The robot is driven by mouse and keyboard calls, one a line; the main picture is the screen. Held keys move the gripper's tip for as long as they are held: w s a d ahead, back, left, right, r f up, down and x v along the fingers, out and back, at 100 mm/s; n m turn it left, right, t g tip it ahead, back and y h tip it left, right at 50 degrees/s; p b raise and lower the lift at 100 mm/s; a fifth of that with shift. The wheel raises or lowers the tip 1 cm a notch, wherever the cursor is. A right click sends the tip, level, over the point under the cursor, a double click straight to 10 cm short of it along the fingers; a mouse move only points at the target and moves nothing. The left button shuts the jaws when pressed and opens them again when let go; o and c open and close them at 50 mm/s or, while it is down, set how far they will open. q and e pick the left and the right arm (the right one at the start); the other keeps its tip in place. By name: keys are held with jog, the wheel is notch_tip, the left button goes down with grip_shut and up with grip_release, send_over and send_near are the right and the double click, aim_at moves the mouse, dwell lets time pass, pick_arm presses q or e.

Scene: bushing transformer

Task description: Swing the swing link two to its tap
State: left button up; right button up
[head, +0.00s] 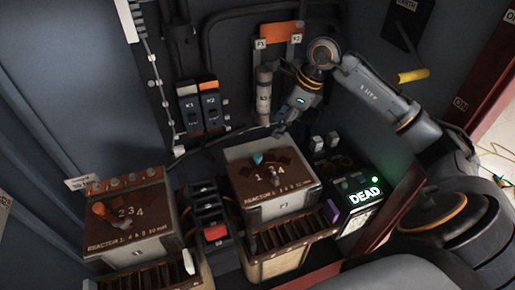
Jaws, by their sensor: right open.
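Two reactor boxes stand low in the head view, each with a brown top plate bearing tap numbers. The right reactor box (272,180) has a teal-tipped link (258,158) at the back of its numbered plate, near its back middle. The left reactor box (130,228) has an orange-tipped link (99,209) left of its numbers 2, 3 and 4. I cannot read which one is marked two. My right gripper (280,130) is open and hangs above and behind the right reactor box, apart from the teal-tipped link. My left gripper is not in view.
A pale fuse cylinder (263,92) hangs on the back wall left of my right gripper. Black switches (200,107) are farther left. A lit DEAD display (364,191) stands right of the right box. A red button (215,232) sits between the boxes.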

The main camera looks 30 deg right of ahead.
aim_at(258, 155)
jog(key=p+x, duration=0.2)
jog(key=x, duration=1)
jog(key=shift+a, duration=0.15)
jog(key=shift+w+a+f+p, duration=0.15)
jog(key=shift+f+p, duration=0.2)
jog(key=shift+f, duration=0.3)
grip_shut()
